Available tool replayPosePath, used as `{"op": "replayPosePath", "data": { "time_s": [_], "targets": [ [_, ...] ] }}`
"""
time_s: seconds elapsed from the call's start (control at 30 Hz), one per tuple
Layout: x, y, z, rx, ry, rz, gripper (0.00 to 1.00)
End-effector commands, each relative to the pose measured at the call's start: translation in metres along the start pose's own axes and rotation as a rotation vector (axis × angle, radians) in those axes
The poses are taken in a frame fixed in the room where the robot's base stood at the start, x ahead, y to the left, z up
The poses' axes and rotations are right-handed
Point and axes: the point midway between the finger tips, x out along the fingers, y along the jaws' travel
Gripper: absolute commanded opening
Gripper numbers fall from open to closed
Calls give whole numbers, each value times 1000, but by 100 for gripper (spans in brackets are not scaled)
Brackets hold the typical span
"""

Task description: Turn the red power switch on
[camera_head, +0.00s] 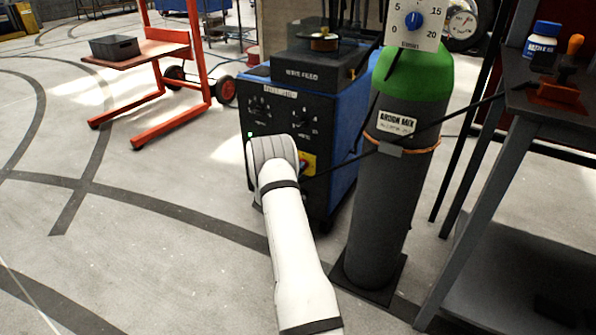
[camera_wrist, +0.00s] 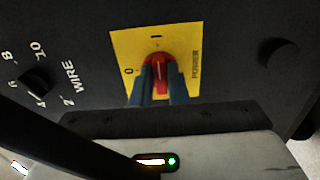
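The red power switch (camera_wrist: 158,59) sits on a yellow plate (camera_wrist: 185,45) marked 0 at left, I at top and POWER at right. Its handle and white line stand upright in the wrist view, in line with the I. My gripper (camera_wrist: 160,75) has one blue-grey finger on each side of the handle, close against it. In the head view my white wrist covers the gripper and most of the switch. Part of the yellow plate (camera_head: 309,160) shows on the front of the blue welder (camera_head: 345,180). A small green light (camera_head: 250,134) glows on that front.
A gas cylinder (camera_head: 380,215) with a green top stands close right of the welder. A grey workbench (camera_head: 470,210) is at far right. A red cart (camera_head: 165,75) stands behind at left. Floor at left is clear. A WIRE knob (camera_wrist: 35,83) is left of the plate.

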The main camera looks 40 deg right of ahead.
Motion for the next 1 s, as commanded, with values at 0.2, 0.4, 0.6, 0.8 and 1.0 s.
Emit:
{"op": "replayPosePath", "data": {
  "time_s": [0.2, 0.4, 0.6, 0.8, 1.0],
  "targets": [
    [0, 0, 0, -1, 1, 0, 32],
    [-1, 0, -1, -2, 3, 0, 34],
    [-15, 2, -2, -3, 5, -1, 34],
    [-50, 3, -2, -5, 6, -1, 34],
    [-74, 1, -1, -4, 4, -2, 34]
  ]
}}
